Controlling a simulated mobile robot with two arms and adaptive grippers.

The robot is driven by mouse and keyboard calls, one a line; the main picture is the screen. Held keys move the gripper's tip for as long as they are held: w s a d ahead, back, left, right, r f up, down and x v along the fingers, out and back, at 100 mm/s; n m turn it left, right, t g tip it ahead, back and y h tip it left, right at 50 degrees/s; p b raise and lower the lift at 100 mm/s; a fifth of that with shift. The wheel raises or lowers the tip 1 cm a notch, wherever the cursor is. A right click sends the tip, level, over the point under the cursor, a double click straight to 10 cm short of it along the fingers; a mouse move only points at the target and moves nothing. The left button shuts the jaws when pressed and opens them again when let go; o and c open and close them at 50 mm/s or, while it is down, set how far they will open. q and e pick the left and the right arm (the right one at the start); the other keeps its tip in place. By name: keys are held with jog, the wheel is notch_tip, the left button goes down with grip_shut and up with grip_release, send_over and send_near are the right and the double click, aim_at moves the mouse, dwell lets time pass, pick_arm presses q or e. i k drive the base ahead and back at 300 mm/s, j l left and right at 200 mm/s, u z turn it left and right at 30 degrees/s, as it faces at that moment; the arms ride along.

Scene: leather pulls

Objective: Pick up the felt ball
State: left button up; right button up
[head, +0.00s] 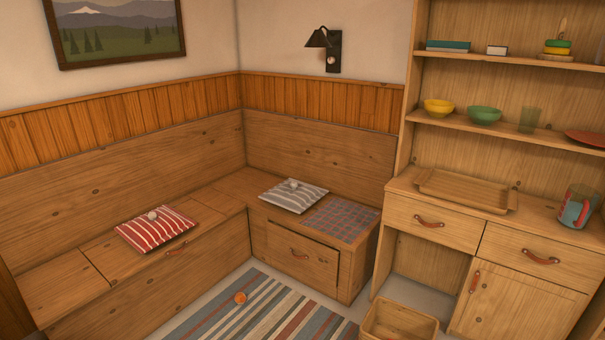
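A small round orange ball (240,298), which looks like the felt ball, rests on the striped rug (275,312) on the floor in front of the corner bench. Nothing covers it in the head view. A small pale round thing (152,215) sits on the red striped cushion (157,229), and another (292,184) sits on the grey striped cushion (300,197); I cannot tell what these are. Neither of my grippers shows in the head view.
The wooden corner bench (208,203) runs behind and left of the rug. Its drawer (301,258) looks slightly open. The rug around the ball is clear.

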aim_at(240, 297)
jog(key=i+l+u, duration=0.1)
jog(key=i, duration=0.4)
jog(key=i+l+u, duration=0.1)
jog(key=i+l, duration=0.15)
jog(key=i, duration=0.2)
jog(key=i+j+u, duration=0.1)
jog(key=i+u, duration=0.25)
jog(key=i, duration=0.2)
jog(key=i+u, duration=0.35)
jog(key=i, duration=0.2)
